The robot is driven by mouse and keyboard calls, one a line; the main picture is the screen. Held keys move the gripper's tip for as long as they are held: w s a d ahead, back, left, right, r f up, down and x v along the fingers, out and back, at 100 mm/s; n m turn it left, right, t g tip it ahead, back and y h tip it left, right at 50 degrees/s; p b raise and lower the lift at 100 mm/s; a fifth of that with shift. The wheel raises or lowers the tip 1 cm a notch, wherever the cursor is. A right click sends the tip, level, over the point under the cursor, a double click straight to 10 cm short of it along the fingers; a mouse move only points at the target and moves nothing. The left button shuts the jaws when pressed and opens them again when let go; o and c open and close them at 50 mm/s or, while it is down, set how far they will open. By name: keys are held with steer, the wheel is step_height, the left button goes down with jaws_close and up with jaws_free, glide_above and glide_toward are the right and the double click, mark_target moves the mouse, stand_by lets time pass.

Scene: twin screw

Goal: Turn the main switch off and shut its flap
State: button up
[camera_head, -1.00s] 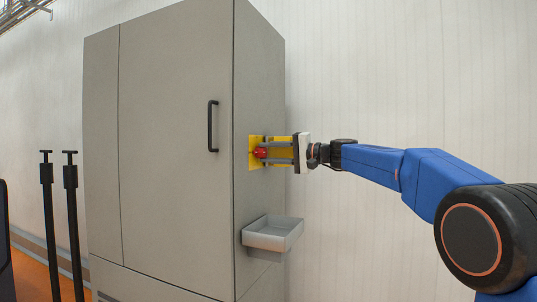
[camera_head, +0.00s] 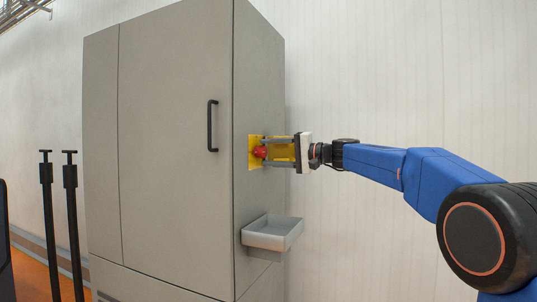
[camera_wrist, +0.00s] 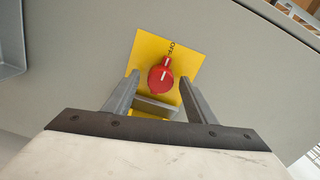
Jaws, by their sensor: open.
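The main switch is a round red knob (camera_head: 259,152) on a yellow plate (camera_head: 253,145) on the cabinet's right side. In the wrist view the red knob (camera_wrist: 161,79) has a white mark pointing up the plate (camera_wrist: 150,48) to small dark lettering, too small to read surely. My gripper (camera_head: 266,151) is open, with one finger on each side of the knob and a gap to it in the wrist view (camera_wrist: 159,80). A yellow panel, apparently the open flap (camera_head: 283,152), stands out from the cabinet beside my fingers.
The tall grey cabinet (camera_head: 180,190) has a black door handle (camera_head: 212,126) on its front. A grey tray (camera_head: 270,236) juts out below the switch. Two black posts (camera_head: 71,185) stand at left.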

steer(key=v, duration=1.6)
steer(key=shift+d, duration=0.4)
steer(key=shift+s, duration=0.1)
steer(key=s+f+h, duration=0.4)
steer(key=s+f, duration=0.6)
steer(key=s, duration=0.2)
steer(key=s+d+f+h, duration=0.4)
steer(key=s+d+f, duration=0.2)
steer(key=s+f, duration=0.5)
steer(key=s+d+f+n+g+h, duration=0.1)
steer(key=s+d+f+h, duration=0.3)
steer(key=s+d+f, duration=0.3)
steer(key=s+d+f+h, duration=0.5)
steer(key=s+d+f, duration=0.1)
steer(key=s+f, duration=1)
steer(key=shift+s+d+f+n, duration=0.2)
steer(key=shift+f+n, duration=0.1)
steer(key=shift+f, duration=0.55)
